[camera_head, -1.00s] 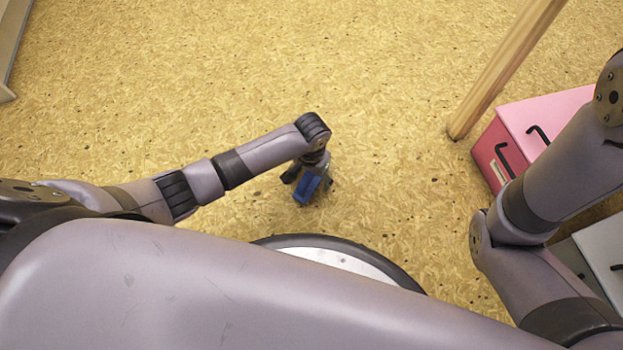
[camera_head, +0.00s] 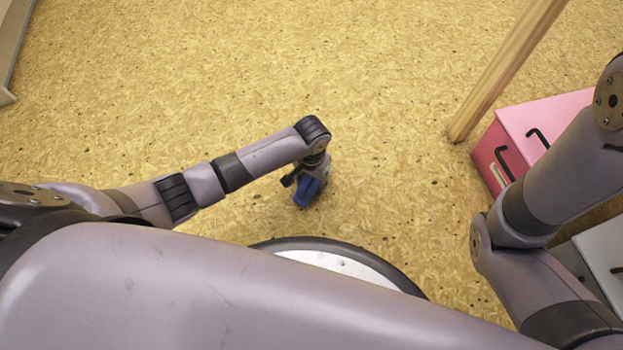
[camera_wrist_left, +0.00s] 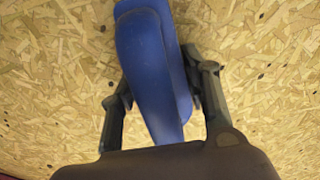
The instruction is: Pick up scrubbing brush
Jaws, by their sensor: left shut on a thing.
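The blue scrubbing brush (camera_head: 307,192) is beneath my left wrist in the head view, low over or on the speckled floor; I cannot tell which. In the left wrist view the brush (camera_wrist_left: 150,65) runs long and blue between the two dark fingers of my left gripper (camera_wrist_left: 160,95). The fingers press on it from both sides, so the left gripper is shut on it. Its underside is hidden. My right arm shows at the right of the head view, but its gripper is out of view.
A pink box (camera_head: 545,125) with black handles stands at the right, with a grey-white box (camera_head: 603,250) nearer me. A slanted wooden post (camera_head: 505,70) rises beside the pink box. The floor (camera_head: 250,80) ahead and to the left is clear.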

